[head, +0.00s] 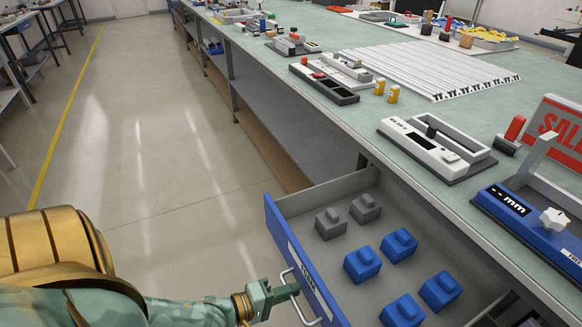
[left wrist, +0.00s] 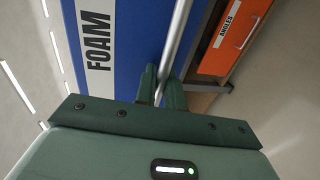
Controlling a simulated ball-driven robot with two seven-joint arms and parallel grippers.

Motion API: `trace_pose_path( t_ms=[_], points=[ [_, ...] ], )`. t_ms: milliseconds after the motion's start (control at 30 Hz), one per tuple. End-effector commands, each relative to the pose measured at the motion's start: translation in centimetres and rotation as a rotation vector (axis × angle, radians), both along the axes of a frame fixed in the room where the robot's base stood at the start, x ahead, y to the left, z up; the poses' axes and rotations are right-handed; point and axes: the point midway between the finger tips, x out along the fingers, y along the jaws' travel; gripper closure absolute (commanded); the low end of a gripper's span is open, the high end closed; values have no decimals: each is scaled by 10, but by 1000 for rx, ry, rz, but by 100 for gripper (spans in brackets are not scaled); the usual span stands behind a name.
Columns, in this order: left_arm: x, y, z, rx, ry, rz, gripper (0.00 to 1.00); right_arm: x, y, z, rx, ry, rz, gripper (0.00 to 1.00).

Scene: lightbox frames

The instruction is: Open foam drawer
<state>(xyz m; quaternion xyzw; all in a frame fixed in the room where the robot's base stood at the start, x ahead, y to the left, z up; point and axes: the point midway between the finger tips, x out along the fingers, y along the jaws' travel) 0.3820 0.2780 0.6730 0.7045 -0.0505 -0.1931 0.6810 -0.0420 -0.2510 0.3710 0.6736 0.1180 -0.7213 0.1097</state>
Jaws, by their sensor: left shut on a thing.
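The foam drawer (head: 300,257) has a blue front with a white FOAM label and stands pulled out from under the bench. Several blue and grey foam blocks (head: 362,263) lie inside it. Its metal bar handle (head: 303,306) is on the front face. My left gripper (head: 284,291) is shut on that handle. In the left wrist view the green fingers (left wrist: 161,90) close around the bar (left wrist: 178,40), beside the FOAM label (left wrist: 97,40). My right gripper is not in view.
The bench top (head: 340,120) carries devices and a red SALE sign (head: 562,125) above the drawer. An orange drawer labelled ANGLES (left wrist: 232,38) shows in the left wrist view. The floor (head: 170,150) left of the bench is clear.

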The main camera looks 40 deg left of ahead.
Motion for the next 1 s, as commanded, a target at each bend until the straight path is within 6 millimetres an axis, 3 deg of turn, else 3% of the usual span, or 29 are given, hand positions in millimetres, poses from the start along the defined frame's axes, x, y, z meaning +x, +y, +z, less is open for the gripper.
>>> trace_pose_path(
  t_ms=[67, 100, 167, 667, 867, 1000],
  points=[
    [-1, -1, -2, 1, 4, -2, 100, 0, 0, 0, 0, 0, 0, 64],
    [-1, -1, -2, 1, 4, -2, 84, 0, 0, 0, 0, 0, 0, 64],
    [-1, -1, -1, 1, 4, -2, 72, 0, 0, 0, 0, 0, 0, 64],
    [-4, 1, 1, 1, 2, -1, 72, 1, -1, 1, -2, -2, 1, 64],
    [-36, 13, 10, 3, 4, -1, 72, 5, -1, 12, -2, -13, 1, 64],
    [-73, 26, 18, 4, 4, -3, 72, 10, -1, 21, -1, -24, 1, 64]
  ],
)
